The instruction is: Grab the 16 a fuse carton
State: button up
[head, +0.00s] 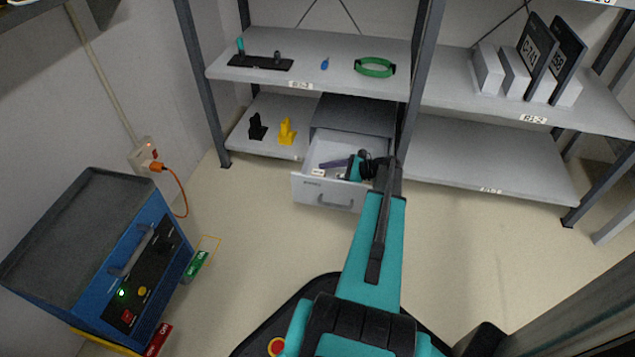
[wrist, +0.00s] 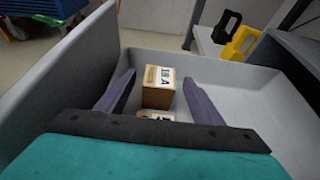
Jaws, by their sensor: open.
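A small brown fuse carton (wrist: 158,96) stands in the open drawer (head: 311,190) in the wrist view. Its pale top label is turned and appears to read 16 A. My gripper (wrist: 159,78) is open, with one purple finger on each side of this carton and gaps to both sides. I cannot tell whether the fingertips are down at its height. A second carton (wrist: 157,116) shows partly beside it, nearer my palm, mostly hidden by my gripper. In the head view my gripper (head: 338,165) reaches into the drawer, and the arm hides part of the inside.
The drawer walls (wrist: 85,70) stand close around my gripper. Black (head: 257,127) and yellow (head: 286,131) holders sit on the lower shelf left of the drawer cabinet (head: 352,115). A blue machine (head: 130,260) stands at the left. The floor before the drawer is clear.

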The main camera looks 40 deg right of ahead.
aim_at(322, 174)
jog(key=shift+w+a+f, duration=0.15)
jog(key=shift+w+a, duration=0.1)
jog(key=shift+w, duration=0.1)
dwell(0.3)
jog(key=c, duration=1.2)
jog(key=shift+r+p, duration=2.35)
jog(key=shift+r, duration=2.7)
